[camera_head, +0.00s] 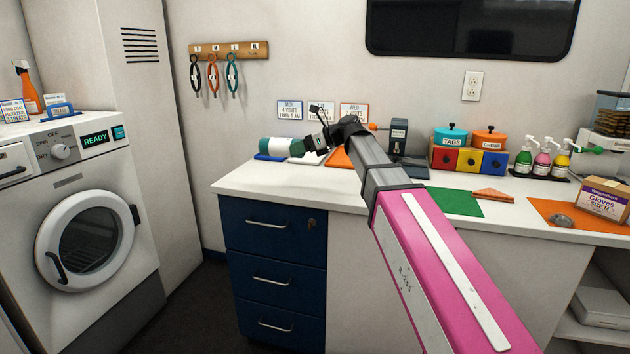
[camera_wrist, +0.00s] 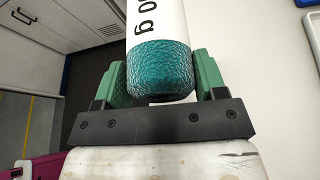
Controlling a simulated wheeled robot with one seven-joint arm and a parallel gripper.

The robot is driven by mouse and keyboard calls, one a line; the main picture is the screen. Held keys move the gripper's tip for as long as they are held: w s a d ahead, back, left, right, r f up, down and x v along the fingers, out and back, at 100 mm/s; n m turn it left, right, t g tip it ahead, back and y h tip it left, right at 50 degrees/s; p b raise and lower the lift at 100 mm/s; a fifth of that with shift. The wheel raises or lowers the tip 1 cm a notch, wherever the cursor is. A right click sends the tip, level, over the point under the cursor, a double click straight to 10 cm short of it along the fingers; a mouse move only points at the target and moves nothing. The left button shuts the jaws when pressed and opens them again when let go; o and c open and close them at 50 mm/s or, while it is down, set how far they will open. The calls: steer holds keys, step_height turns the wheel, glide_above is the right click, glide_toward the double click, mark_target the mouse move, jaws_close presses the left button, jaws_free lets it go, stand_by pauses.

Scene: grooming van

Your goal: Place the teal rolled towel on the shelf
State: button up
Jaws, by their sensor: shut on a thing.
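A teal roll with a white band (camera_head: 280,148) shows in the head view over the left end of the counter. In the wrist view its rough teal end (camera_wrist: 161,68) sits between my gripper's green fingers, and the white band carries black print ending in "0 g". My gripper (camera_head: 315,145) is shut on the teal end, with the roll sticking out to the left. It also shows in the wrist view (camera_wrist: 162,78). An open shelf space (camera_head: 603,268) shows under the counter at the right; I cannot tell whether it is the task's shelf.
The white counter (camera_head: 262,180) has a bare front left part above blue drawers (camera_head: 275,236). Tins (camera_head: 451,137), pump bottles (camera_head: 542,160) and a gloves box (camera_head: 602,199) stand at the right. A washer (camera_head: 65,170) stands left. A white box (camera_head: 600,306) is under the counter.

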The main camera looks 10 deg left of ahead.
steer(key=shift+d, duration=0.1)
glide_above(331, 182)
step_height(331, 182, down, 7)
steer(key=shift+r, duration=0.1)
steer(key=shift+f, duration=1.9)
steer(key=shift+f, duration=0.2)
steer(key=o, duration=1)
steer(key=shift+c, duration=0.2)
